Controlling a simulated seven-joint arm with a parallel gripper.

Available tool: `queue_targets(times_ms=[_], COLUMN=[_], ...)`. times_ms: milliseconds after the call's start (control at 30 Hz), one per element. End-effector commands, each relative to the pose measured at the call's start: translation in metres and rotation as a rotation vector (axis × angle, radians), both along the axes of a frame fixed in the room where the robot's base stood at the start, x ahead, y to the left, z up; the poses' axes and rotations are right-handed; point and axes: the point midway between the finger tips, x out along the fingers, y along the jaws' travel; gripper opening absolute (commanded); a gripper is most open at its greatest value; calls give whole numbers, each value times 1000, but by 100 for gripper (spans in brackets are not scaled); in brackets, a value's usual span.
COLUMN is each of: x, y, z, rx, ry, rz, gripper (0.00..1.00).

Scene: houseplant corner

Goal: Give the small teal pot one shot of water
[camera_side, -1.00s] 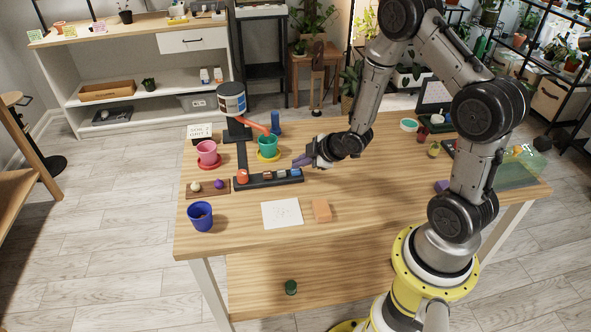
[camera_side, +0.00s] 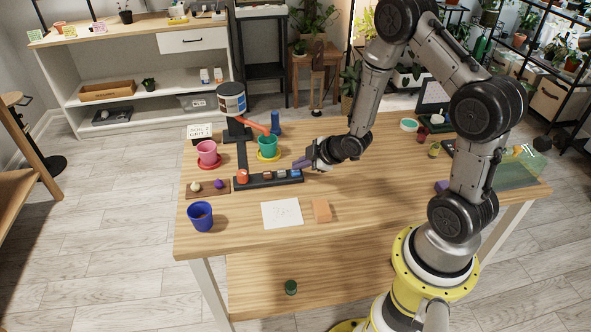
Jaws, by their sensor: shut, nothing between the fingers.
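The small teal pot (camera_side: 267,145) stands upright on a yellow saucer (camera_side: 268,157) near the back left of the table. An orange-red spout (camera_side: 256,125) reaches from the tank (camera_side: 232,98) on its dark stand to just above the pot. A black control strip (camera_side: 262,180) with several knobs or buttons lies in front of the pot. My gripper (camera_side: 298,164) is shut and empty, its purple fingers at the strip's right end. I cannot tell whether the fingertips touch the strip. The inside of the pot is too small to read.
A pink pot (camera_side: 208,151) on a red saucer stands left of the stand. A dark blue pot (camera_side: 201,215), a white sheet (camera_side: 282,214) and an orange block (camera_side: 321,210) lie nearer the front. A blue bottle (camera_side: 275,122) stands behind the teal pot. The table's middle is clear.

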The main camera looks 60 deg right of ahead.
Motion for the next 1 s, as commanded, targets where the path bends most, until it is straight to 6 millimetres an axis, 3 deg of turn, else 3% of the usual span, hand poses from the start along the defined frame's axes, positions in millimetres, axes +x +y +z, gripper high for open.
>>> queue_targets(times_ms=[467,1000], x=[-1,-1], y=[0,0], z=[-1,17], rx=[0,1], ry=[3,2], rz=[0,0], gripper=[0,0])
